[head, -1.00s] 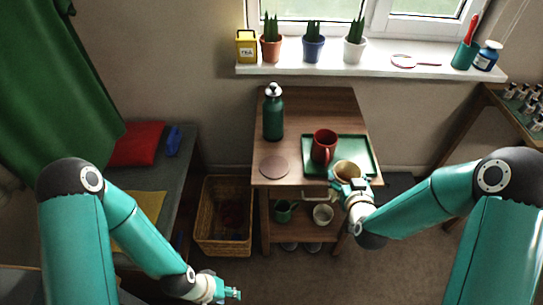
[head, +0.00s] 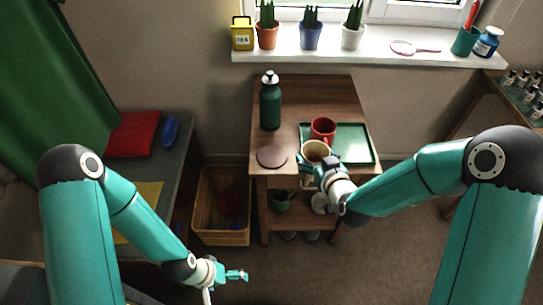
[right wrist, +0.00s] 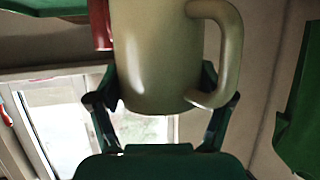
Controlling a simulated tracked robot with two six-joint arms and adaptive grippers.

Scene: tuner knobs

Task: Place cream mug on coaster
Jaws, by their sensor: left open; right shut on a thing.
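The cream mug (head: 316,153) is held upright in my right gripper (head: 313,168) at the front left corner of the tray, right of the coaster. In the right wrist view the cream mug (right wrist: 160,60) fills the top middle, between the two fingers of my gripper (right wrist: 163,95), its handle to the right. The round brown coaster (head: 272,156) lies bare near the front left edge of the table, apart from the mug. My left gripper (head: 238,275) is open and empty, low in front of the table.
A red mug (head: 323,129) stands on the green tray (head: 355,145), just behind the cream mug. A dark green bottle (head: 270,102) stands on the wooden table (head: 318,92) behind the coaster. A wicker basket (head: 222,238) is on the floor at left.

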